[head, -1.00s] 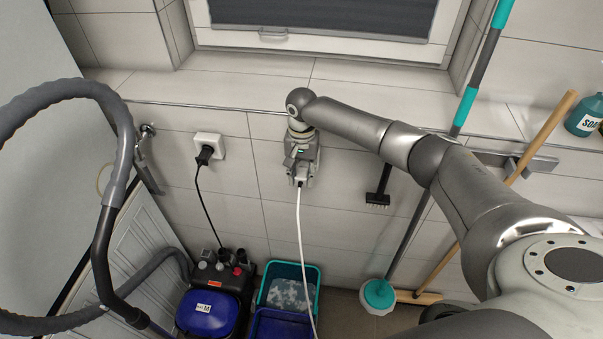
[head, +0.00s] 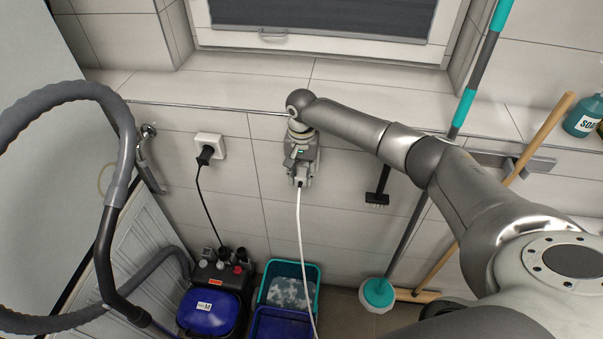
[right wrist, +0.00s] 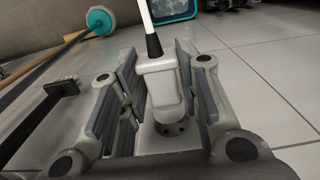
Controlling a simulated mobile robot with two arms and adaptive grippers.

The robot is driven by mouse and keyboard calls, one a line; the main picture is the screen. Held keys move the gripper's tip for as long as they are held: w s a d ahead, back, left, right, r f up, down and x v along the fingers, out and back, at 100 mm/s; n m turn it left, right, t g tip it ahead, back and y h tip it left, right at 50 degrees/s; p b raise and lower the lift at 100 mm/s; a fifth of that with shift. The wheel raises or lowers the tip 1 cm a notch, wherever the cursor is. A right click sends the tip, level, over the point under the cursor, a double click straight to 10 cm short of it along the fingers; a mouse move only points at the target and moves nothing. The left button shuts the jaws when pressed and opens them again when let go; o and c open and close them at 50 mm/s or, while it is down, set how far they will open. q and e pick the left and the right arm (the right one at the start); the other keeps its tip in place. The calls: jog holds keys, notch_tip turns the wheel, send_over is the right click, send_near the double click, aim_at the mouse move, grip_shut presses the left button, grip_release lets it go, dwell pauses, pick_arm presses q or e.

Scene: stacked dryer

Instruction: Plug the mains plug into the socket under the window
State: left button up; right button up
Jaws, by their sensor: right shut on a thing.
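The white mains plug (right wrist: 160,85) is between the finger pads of my right gripper (right wrist: 157,64), which is shut on it. Its white cord runs from the plug's dark sleeve, away from the gripper. In the head view my right gripper (head: 301,172) points down close to the tiled wall below the window (head: 320,20), and the white cord (head: 301,225) hangs to the floor. A white wall socket (head: 217,143) left of the gripper has a black plug (head: 205,155) in it. I cannot make out a free socket; my gripper hides the wall behind it. My left gripper is not in view.
A grey hose (head: 125,130) loops at the left. A blue-topped machine (head: 208,310) and a teal tub (head: 316,290) stand on the floor below. A small black brush (head: 378,198), a mop (head: 378,292) and a wooden broom handle (head: 540,138) are to the right.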

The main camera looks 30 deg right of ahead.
aim_at(303, 167)
jog(key=shift+w+d+b, duration=0.55)
jog(key=shift+w+d, duration=0.2)
jog(key=shift+w, duration=0.25)
dwell(0.4)
jog(key=shift+w+d+r, duration=0.1)
jog(key=shift+w+d, duration=0.05)
jog(key=shift+w, duration=0.05)
jog(key=o, duration=1.1)
jog(key=shift+w+d, duration=0.1)
notch_tip(303, 167, up, 12)
jog(key=shift+w, duration=0.15)
jog(key=shift+d, duration=0.1)
